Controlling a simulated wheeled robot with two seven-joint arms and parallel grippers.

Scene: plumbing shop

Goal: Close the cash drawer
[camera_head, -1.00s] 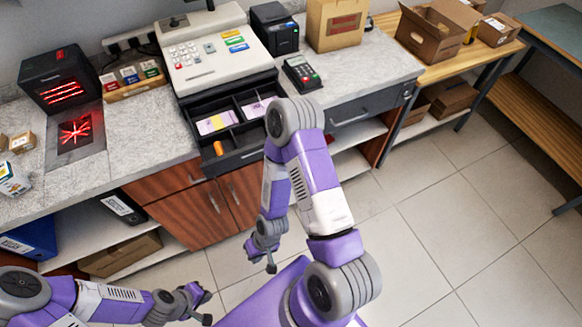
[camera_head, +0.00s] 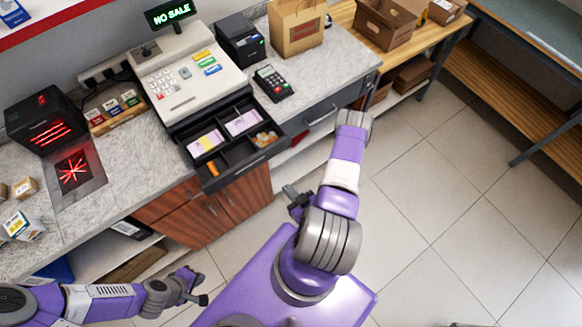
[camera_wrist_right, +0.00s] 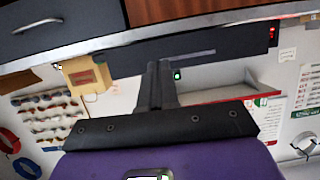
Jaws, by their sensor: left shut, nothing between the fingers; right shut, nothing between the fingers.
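The black cash drawer (camera_head: 222,172) stands open under the beige cash register (camera_head: 185,77) in the head view. Purple notes (camera_head: 243,122), coins (camera_head: 265,139) and an orange item (camera_head: 212,168) lie in its compartments. In the right wrist view a dark panel (camera_wrist_right: 225,45), likely the drawer front, lies behind the fingers. My right gripper (camera_head: 288,189) is shut and empty, in front of the counter and below the drawer's right side; it also shows in the right wrist view (camera_wrist_right: 162,66). My left gripper (camera_head: 204,299) is shut and empty at the lower left, away from the drawer.
A card terminal (camera_head: 273,83), black printer (camera_head: 241,40) and paper bag (camera_head: 297,27) stand right of the register. A red-lit scanner (camera_head: 46,118) stands to the left. Wooden cabinet doors (camera_head: 232,200) lie below the drawer. The floor (camera_head: 440,180) at right is clear.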

